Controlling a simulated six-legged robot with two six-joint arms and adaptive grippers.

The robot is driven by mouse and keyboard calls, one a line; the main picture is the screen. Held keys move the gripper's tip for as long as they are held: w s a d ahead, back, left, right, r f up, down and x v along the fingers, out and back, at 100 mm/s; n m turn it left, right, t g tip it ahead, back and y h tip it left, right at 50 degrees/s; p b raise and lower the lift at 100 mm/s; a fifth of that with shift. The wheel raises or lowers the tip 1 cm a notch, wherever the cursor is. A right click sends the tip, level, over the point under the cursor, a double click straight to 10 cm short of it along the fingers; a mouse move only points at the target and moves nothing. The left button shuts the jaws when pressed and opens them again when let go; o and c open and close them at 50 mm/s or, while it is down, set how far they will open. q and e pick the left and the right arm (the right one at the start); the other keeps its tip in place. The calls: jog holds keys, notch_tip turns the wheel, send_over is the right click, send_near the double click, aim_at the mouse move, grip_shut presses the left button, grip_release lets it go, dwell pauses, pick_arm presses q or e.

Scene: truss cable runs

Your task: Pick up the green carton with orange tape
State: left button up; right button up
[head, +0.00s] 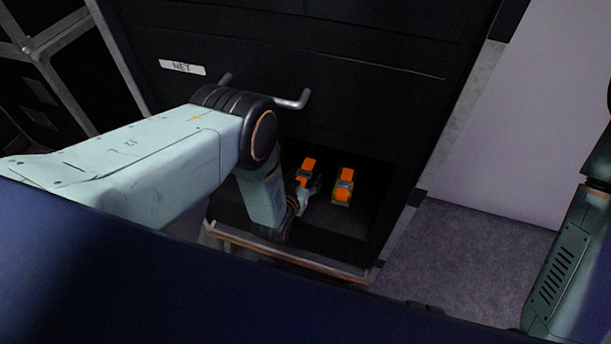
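A small olive-green carton with orange tape (342,196) stands in the dark lower opening of the black cabinet. Orange shows on its top and on its front. A second small item with orange on it (308,166) stands just left of it, partly hidden by my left gripper; its body colour is too dark to tell. My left gripper (313,186) is inside the opening, in front of the second item and left of the green carton. It is small and dark here, so its finger opening and any contact are unclear. My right gripper is out of view.
The black cabinet (350,55) has a grey bar handle (292,103) and a "NET" label (182,67) above the opening. A ledge (290,256) runs along the opening's lower front. A metal truss (60,85) stands at left. Grey floor (465,250) lies clear at right, before a pale wall (540,110).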

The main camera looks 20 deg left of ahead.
pick_arm(q)
jog(key=c, duration=1)
jog(key=shift+r, duration=0.1)
